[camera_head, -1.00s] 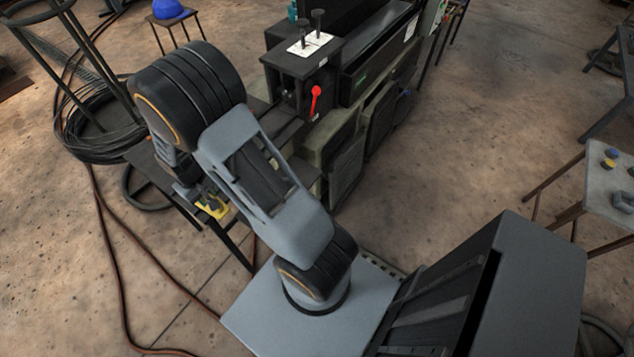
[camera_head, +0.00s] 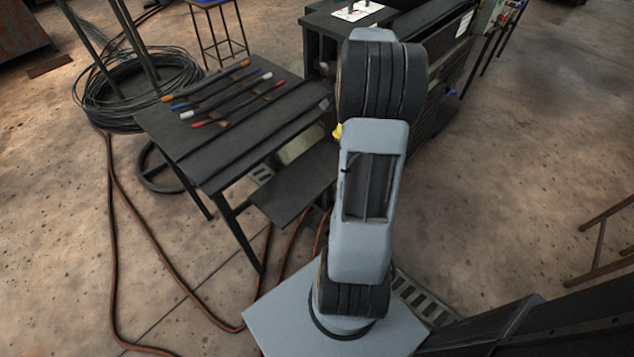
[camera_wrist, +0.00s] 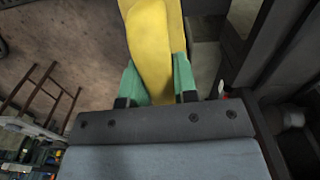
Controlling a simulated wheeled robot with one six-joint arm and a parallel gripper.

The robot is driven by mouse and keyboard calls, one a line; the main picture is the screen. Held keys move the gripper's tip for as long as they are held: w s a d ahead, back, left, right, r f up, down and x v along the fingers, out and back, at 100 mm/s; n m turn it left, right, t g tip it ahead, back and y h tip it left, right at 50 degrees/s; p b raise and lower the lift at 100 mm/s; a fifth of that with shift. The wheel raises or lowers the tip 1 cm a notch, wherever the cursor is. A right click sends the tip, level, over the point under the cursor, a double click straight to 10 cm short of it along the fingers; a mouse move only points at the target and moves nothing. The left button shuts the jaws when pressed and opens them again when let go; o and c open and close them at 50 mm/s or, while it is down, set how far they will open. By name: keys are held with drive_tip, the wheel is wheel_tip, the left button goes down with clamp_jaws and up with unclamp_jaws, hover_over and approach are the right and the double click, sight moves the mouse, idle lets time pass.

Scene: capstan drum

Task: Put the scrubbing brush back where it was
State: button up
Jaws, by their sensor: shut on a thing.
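The scrubbing brush (camera_wrist: 152,40) shows in the wrist view as a long, smooth yellow body running up out of the top of the picture. I cannot see its bristles. My gripper (camera_wrist: 157,82) has green fingers pressed on both sides of it, so it is shut on the brush. In the head view only a small yellow bit of the brush (camera_head: 337,131) shows at the left edge of my arm; the arm hides my gripper there.
A dark table (camera_head: 190,150) left of my arm carries several rods with coloured ends (camera_head: 232,92). A dark machine (camera_head: 320,35) stands behind my arm. A wire coil (camera_head: 135,90) and a hose (camera_head: 120,230) lie on the floor.

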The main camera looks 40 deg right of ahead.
drive_tip(key=shift+s+d+f, duration=0.25)
drive_tip(key=shift+s+d, duration=0.15)
drive_tip(key=shift+a+f+m+b, duration=0.15)
drive_tip(key=shift+a+m+b, duration=0.15)
drive_tip(key=shift+b, duration=0.1)
drive_tip(key=shift+w+a+f+b, duration=0.5)
drive_tip(key=shift+a+f+b, duration=0.1)
drive_tip(key=shift+a+f, duration=1.45)
drive_tip(key=shift+w+a+f+b, duration=0.5)
drive_tip(key=shift+a+f+b, duration=0.1)
drive_tip(key=shift+a+f, duration=1.45)
drive_tip(key=shift+w+a+f+b, duration=0.5)
drive_tip(key=shift+a+f+b, duration=0.1)
drive_tip(key=shift+a+f, duration=1.45)
drive_tip(key=shift+f, duration=0.1)
drive_tip(key=o, duration=0.9)
